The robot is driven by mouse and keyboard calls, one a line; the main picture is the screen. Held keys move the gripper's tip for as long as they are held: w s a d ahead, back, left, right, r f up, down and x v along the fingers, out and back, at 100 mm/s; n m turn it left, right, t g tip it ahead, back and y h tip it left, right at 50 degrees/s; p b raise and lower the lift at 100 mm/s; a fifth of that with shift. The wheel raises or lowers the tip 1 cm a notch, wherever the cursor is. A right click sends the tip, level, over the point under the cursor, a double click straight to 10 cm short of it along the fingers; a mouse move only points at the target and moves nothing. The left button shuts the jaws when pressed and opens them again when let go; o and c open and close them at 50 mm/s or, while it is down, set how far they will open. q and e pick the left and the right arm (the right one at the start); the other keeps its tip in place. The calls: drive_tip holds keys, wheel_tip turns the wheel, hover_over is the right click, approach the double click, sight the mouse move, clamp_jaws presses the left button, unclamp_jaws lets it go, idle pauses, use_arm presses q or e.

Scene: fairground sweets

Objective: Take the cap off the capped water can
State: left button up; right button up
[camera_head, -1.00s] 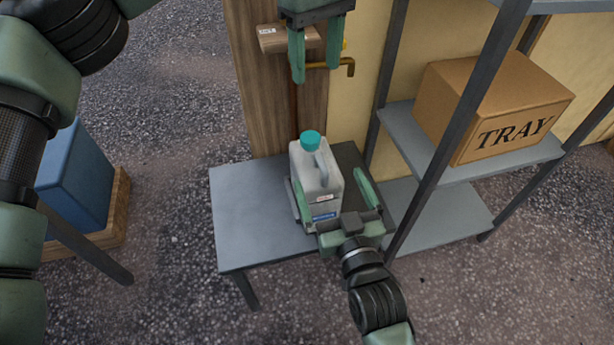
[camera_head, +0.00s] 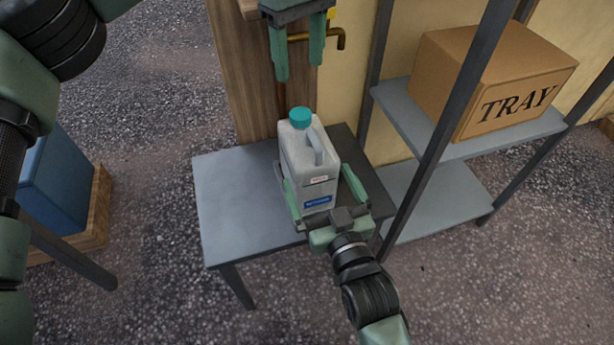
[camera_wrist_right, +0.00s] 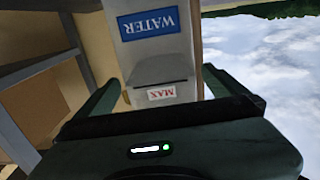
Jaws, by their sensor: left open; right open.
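The water can (camera_head: 311,168) is a pale grey jug with a blue label, upright on a small grey table (camera_head: 228,205). Its teal cap (camera_head: 300,117) sits on the neck. My right gripper (camera_head: 318,190) is open, with one finger on each side of the can's lower body. In the right wrist view the can (camera_wrist_right: 158,65) shows between the open fingers, its WATER label upside down. I cannot tell whether the fingers touch it. My left gripper (camera_head: 299,70) is open and empty, pointing down above and behind the cap, apart from it.
A grey shelf rack (camera_head: 447,204) stands close to the right and holds a cardboard box marked TRAY (camera_head: 490,85). Behind the table are a wooden post (camera_head: 245,80) and a brass pipe (camera_head: 340,40). A blue box (camera_head: 55,180) stands at far left.

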sight(300, 113)
use_arm(q)
wheel_tip(300, 113, down, 3)
drive_tip(key=shift+f+b, duration=0.15)
drive_tip(key=shift+b, duration=0.95)
use_arm(e)
wheel_tip(300, 113, down, 3)
drive_tip(key=shift+f, duration=0.15)
drive_tip(key=shift+x, duration=3.9)
clamp_jaws()
use_arm(q)
drive_tip(key=m, duration=0.4)
drive_tip(key=shift+m, duration=0.3)
drive_tip(key=m, duration=0.3)
drive_tip(key=shift+m, duration=0.4)
drive_tip(key=shift+f+m, duration=0.1)
drive_tip(key=shift+m, duration=0.2)
drive_tip(key=shift+f, duration=3.85)
